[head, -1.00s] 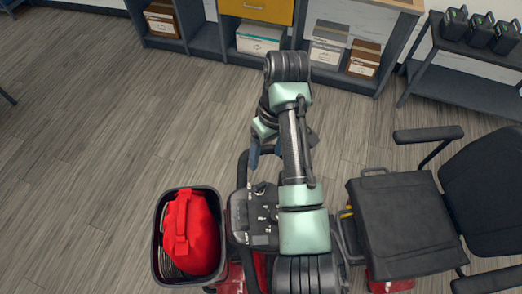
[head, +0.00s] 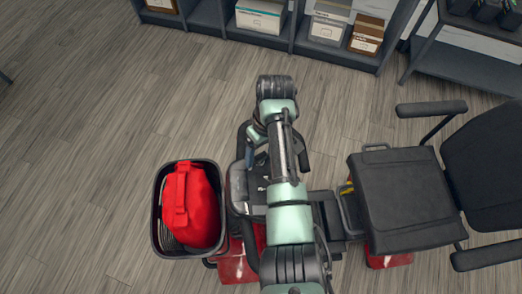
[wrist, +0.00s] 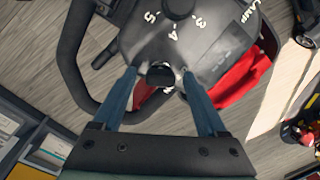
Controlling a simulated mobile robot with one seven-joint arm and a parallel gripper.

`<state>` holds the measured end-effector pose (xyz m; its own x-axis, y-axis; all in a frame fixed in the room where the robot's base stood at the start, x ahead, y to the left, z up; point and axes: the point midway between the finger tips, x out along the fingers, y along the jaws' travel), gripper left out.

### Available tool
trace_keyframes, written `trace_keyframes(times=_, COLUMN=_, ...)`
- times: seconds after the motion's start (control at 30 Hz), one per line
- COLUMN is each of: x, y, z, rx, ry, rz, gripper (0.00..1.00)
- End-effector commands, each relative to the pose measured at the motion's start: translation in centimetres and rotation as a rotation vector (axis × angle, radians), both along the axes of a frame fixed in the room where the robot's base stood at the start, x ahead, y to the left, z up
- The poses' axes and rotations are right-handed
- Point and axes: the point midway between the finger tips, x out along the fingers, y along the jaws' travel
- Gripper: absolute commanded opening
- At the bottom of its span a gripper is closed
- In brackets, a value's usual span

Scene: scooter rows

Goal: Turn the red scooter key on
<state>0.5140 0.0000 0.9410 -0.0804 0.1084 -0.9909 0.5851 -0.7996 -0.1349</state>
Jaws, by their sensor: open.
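The red scooter (head: 238,268) stands below my arm, with its dark control console (head: 240,190) partly hidden by the arm. In the wrist view, the console (wrist: 215,50) shows a dial with white numbers. A small black key head (wrist: 160,75) sits at the console's near edge, between my two blue fingers. My gripper (wrist: 159,72) is open, with one finger on each side of the key and a visible gap on both sides. I cannot tell the key's turn angle clearly. In the head view the key is hidden by my arm.
A black basket (head: 158,232) holding a red bag (head: 192,205) is at the scooter's front. A black handlebar loop (wrist: 70,60) curves left of the fingers. The black seat (head: 405,200) is to the right. Shelves with boxes (head: 260,16) stand behind; the floor at left is clear.

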Motion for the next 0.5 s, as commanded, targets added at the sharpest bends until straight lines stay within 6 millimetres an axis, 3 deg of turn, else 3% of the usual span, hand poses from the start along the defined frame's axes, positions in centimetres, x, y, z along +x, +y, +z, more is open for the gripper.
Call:
trace_keyframes(times=0.27, x=-0.02, y=0.03, z=-0.14, rx=0.000, ry=0.000, rz=0.001, gripper=0.75)
trace_keyframes(times=0.5, x=-0.01, y=0.02, z=-0.11, rx=0.000, ry=0.000, rz=0.000, gripper=0.32)
